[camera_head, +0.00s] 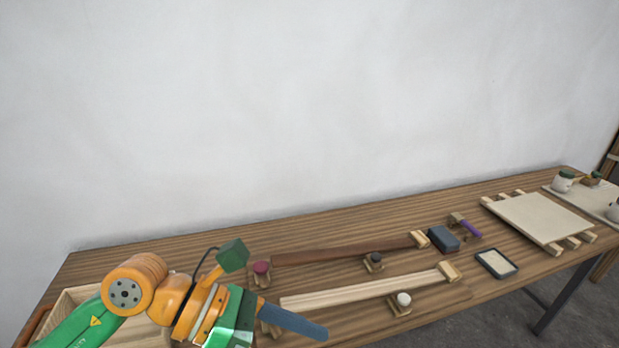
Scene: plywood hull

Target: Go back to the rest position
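My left arm, green and orange, comes in from the lower left. Its gripper (240,322) is over the near left part of the wooden bench (190,240). The fingertips are not clearly visible from this angle. A blue-grey bar (293,321) extends to the right from beside the gripper; I cannot tell whether it is held or lies behind it. My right gripper is not in view.
A dark wooden strip (345,249) and a pale strip (365,289) lie on supports, with small knobs near them. A wooden box (75,300) sits behind my arm. Farther right are a dark block (443,238), a framed tray (496,263) and a pale board (540,218) on slats.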

